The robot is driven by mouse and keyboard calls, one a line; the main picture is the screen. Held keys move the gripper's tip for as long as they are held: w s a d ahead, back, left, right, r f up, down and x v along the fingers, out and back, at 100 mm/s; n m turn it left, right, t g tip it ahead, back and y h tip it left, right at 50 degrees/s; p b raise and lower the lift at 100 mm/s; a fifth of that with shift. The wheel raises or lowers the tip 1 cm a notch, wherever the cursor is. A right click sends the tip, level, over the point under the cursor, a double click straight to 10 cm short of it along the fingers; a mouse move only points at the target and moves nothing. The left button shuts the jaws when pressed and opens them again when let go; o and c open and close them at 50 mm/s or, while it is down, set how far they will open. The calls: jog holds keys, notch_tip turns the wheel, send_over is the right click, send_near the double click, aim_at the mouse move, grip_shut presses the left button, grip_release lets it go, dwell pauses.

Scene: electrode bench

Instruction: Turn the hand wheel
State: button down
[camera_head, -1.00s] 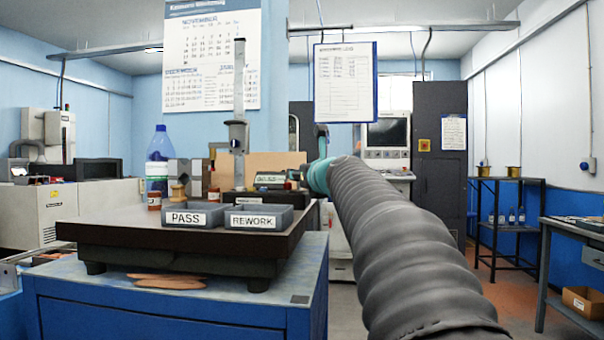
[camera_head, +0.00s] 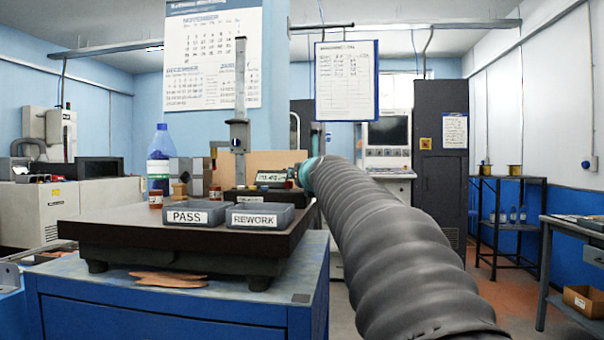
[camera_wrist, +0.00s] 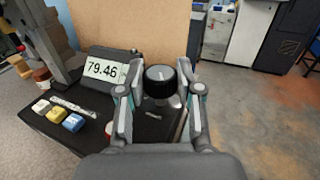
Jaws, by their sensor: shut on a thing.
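The hand wheel (camera_wrist: 160,80) is a round black knob with a pale mark on its top, in the middle of the wrist view. My gripper (camera_wrist: 161,73) has one finger on each side of it and is shut on it. A display reading 79.46 (camera_wrist: 104,68) stands just left of the wheel, and it also shows in the head view (camera_head: 270,177). In the head view my arm covers the wheel and most of the gripper.
Yellow, blue and white keys (camera_wrist: 58,114) lie left of the gripper. The PASS tray (camera_head: 194,214) and REWORK tray (camera_head: 258,215) stand on the dark slab (camera_head: 170,243). A tall height gauge (camera_head: 240,100) rises behind them. Open floor lies right of the bench.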

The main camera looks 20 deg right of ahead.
jog(key=shift+r, duration=0.1)
jog(key=c, duration=0.7)
grip_release()
jog(key=shift+c, duration=0.2)
jog(key=v, duration=1.2)
